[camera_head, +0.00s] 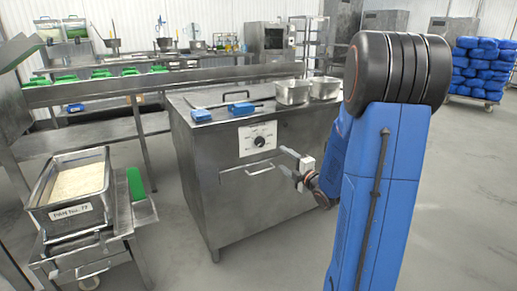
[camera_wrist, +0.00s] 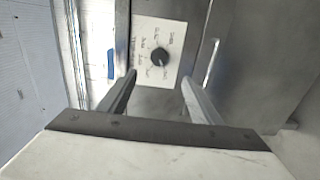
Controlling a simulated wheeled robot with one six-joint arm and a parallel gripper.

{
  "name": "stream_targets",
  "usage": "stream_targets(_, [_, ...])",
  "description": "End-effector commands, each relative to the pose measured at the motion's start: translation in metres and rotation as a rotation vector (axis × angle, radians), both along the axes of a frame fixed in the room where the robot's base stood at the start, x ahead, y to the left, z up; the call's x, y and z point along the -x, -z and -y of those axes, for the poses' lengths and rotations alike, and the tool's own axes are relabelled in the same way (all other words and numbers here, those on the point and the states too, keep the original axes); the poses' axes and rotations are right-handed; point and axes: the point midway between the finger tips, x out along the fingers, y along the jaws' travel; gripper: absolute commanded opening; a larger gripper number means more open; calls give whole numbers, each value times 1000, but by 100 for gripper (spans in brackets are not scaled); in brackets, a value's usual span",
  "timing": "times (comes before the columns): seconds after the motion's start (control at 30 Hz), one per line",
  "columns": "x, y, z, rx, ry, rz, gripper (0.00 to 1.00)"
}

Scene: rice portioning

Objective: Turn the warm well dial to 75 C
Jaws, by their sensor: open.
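The warm well dial (camera_head: 259,141) is a round black knob on a white plate (camera_head: 246,139) on the front of the steel cabinet (camera_head: 215,175).
A bar handle (camera_head: 261,170) juts from the cabinet below the dial; it also shows in the wrist view (camera_wrist: 212,58). A rice pan (camera_head: 103,199) stands on a cart at left.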

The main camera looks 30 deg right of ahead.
Motion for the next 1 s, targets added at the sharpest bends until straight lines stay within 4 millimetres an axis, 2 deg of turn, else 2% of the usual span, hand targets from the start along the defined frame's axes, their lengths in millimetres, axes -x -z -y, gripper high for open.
stream_targets(0.13, [-5, 1, 1, 8, -7, 11, 59])
stream_targets(0.27, [-20, 0, -1, 8, -9, 11, 59])
stream_targets(1.0, [-147, 0, -5, 7, -7, 11, 59])
